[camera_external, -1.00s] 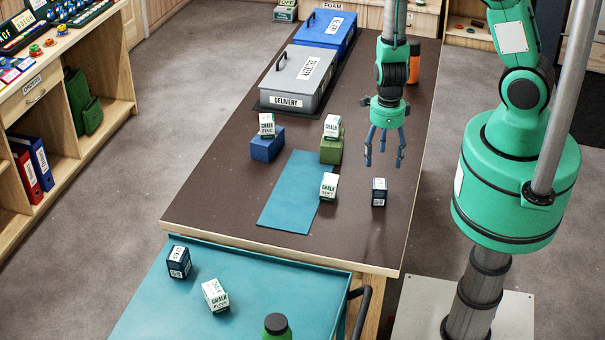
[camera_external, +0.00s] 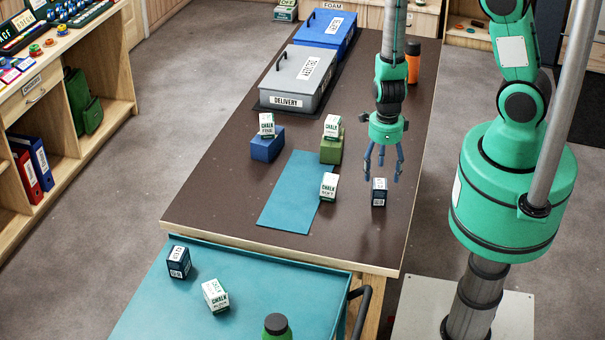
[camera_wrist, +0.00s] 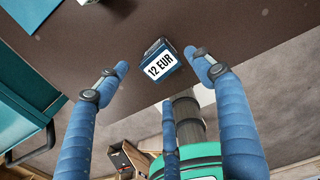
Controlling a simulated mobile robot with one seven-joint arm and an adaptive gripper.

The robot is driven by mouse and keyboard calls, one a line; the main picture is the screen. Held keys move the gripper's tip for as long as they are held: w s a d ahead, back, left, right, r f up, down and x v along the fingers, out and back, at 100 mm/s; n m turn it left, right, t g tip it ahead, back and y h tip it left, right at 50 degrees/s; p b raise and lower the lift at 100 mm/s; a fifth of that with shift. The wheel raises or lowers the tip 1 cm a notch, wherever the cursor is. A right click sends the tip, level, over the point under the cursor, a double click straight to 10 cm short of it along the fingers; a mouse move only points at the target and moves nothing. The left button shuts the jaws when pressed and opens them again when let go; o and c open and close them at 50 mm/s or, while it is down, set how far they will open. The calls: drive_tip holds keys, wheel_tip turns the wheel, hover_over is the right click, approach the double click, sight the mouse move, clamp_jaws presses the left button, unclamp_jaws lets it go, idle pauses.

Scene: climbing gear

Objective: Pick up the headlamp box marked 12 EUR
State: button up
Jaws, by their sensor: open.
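The headlamp box marked 12 EUR (camera_wrist: 159,66) shows its white label in the wrist view, between and beyond my fingertips. In the external view a small dark blue box (camera_external: 379,192) stands upright on the brown table, right of the teal mat, and appears to be the same box. My gripper (camera_external: 384,172) is open and empty, pointing down just above and behind this box. In the wrist view my blue fingers (camera_wrist: 165,80) are spread apart with the box not between their pads. A similar dark blue box (camera_external: 178,262) stands on the teal cart; its label is too small to read.
Chalk boxes also stand on a blue block (camera_external: 267,148) and a green block (camera_external: 331,152). A grey delivery case (camera_external: 285,84) and an orange bottle (camera_external: 413,62) are farther back.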

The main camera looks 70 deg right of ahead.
sight(381, 184)
drive_tip(key=shift+f+b, duration=0.7)
drive_tip(key=shift+f, duration=0.95)
drive_tip(key=shift+w+f+b, duration=0.1)
drive_tip(key=shift+f+b, duration=1.25)
drive_tip(key=shift+f, duration=1.25)
drive_tip(key=c, duration=1.4)
drive_tip(key=shift+r, duration=0.1)
